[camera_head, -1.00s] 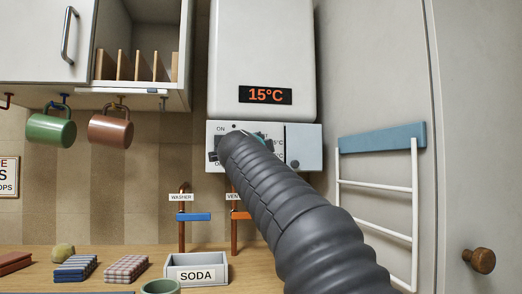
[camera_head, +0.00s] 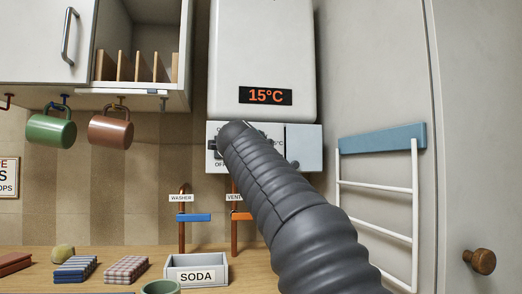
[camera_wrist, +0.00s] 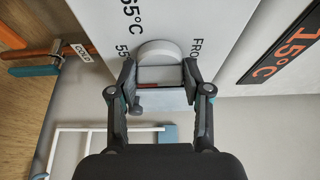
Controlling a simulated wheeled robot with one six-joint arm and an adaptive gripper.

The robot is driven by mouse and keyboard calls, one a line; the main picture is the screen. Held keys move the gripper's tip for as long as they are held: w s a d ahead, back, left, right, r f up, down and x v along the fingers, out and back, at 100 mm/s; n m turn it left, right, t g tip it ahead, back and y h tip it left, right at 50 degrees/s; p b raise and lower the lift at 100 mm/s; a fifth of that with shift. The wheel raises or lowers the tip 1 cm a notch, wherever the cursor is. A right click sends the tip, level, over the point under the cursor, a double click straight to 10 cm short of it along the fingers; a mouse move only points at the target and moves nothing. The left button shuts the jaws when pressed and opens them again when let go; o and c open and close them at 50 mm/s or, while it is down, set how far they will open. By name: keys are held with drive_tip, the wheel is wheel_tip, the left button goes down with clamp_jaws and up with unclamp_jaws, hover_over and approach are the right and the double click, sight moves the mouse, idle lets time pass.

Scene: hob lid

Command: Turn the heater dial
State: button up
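The heater dial (camera_wrist: 158,52) is a pale round knob in the wrist view, with markings such as 65°C and 55 around it. My gripper (camera_wrist: 159,76) has one finger on each side of the dial, close to its edges. I cannot tell whether both fingers touch it. In the head view my arm reaches up to the heater's control panel (camera_head: 216,133) and hides the dial and the fingers. The display (camera_head: 265,96) above reads 15°C.
A towel rail (camera_head: 382,138) hangs right of the heater. Below are a blue washer valve handle (camera_head: 194,217) and an orange pipe handle (camera_head: 241,216). A SODA tray (camera_head: 196,277) stands on the counter; mugs (camera_head: 111,129) hang at left.

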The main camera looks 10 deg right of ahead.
drive_tip(key=o, duration=0.3)
drive_tip(key=shift+o, duration=0.2)
drive_tip(key=v, duration=1.2)
